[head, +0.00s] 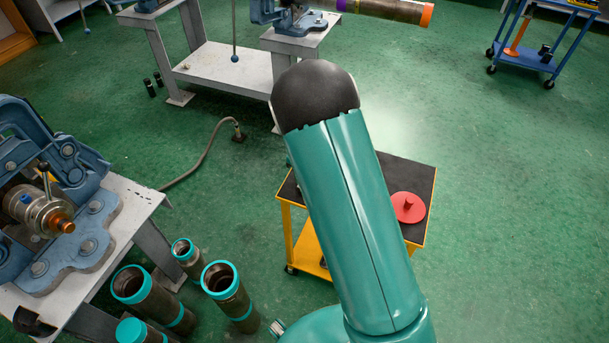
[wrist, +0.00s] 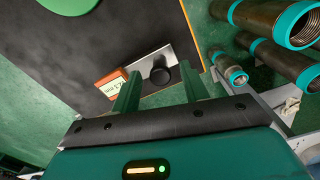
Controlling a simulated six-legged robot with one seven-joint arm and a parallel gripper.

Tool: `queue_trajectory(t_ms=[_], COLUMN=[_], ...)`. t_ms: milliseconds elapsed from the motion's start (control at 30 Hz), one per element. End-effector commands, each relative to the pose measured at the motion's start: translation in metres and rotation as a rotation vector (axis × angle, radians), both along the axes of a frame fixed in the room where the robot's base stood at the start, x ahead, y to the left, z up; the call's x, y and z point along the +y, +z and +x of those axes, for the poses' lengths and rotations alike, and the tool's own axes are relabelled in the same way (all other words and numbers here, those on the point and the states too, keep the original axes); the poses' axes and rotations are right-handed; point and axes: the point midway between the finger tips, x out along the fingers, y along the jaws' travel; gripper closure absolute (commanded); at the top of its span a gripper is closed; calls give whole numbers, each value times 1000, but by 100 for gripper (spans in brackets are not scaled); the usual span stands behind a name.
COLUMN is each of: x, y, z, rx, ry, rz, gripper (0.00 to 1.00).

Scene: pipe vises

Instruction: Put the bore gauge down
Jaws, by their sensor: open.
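In the wrist view, my gripper (wrist: 157,88) is open, its two green fingers apart low over the black cart top (wrist: 110,40). An orange box with a white label (wrist: 112,84) is beside the left finger. In the head view my arm hides the gripper and the middle of the cart top (head: 388,172).
A red disc with a knob (head: 408,207) lies on the cart's right side; a green disc (wrist: 68,4) shows in the wrist view. Several teal-collared pipes (head: 228,290) stand left of the cart, near a vise bench (head: 125,210).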

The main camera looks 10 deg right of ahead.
Motion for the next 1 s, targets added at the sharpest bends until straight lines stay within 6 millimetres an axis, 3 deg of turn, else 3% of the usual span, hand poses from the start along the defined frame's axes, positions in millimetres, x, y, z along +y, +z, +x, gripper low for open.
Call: queue_trajectory(t_ms=[333, 667, 1000], x=[0, -1, -7], y=[75, 110, 194], z=[0, -4, -53], rx=[-4, -9, -97], ry=[0, -15, -181], rz=[1, 8, 79], gripper=[56, 56, 56])
